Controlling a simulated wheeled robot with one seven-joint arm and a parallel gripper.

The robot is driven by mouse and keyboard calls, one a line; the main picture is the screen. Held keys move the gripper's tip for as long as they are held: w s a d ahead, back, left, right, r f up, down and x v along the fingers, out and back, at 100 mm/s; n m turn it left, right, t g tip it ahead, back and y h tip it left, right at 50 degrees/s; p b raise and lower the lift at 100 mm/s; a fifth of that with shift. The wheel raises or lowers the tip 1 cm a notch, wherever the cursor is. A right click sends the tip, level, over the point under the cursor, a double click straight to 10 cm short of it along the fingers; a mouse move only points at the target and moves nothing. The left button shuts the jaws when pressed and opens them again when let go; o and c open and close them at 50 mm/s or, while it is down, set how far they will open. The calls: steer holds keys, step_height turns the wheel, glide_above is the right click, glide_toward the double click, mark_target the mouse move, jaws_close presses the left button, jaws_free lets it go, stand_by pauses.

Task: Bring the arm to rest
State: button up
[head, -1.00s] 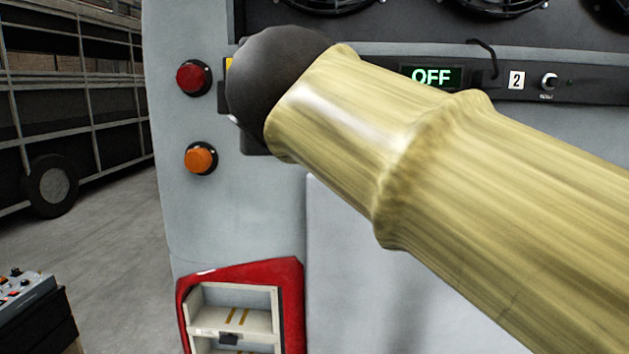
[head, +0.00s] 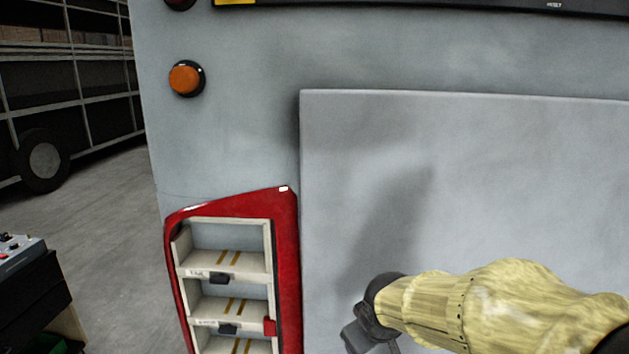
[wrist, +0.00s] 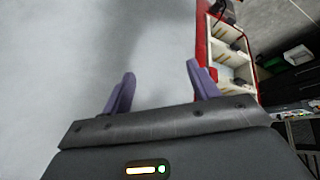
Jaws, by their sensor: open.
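My gripper (wrist: 161,88) is open in the wrist view, its two purple fingers apart with nothing between them. Beyond the fingers is a plain grey panel (wrist: 70,60). In the head view my arm, in a yellowish sleeve, enters at the lower right, and its dark end is low in front of the grey panel (head: 480,170). The fingertips are not clear in the head view.
A red-framed shelf unit (head: 287,265) with pale compartments stands left of my arm's end; it also shows in the wrist view (wrist: 203,50). An orange light (head: 185,78) is on the coach body above. A control box (head: 20,262) stands at the lower left. Open floor (head: 105,200) lies between.

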steer(key=s+d+f+m+g+b, duration=0.1)
steer(key=s+d+f+m, duration=0.1)
steer(key=s+f, duration=0.3)
steer(key=s+d+f+m+g+b, duration=0.2)
steer(key=s+d+f+m, duration=0.1)
steer(key=f, duration=0.6)
steer(key=shift+s+d+m, duration=0.2)
steer(key=shift+s+m, duration=0.4)
steer(key=shift+s, duration=0.35)
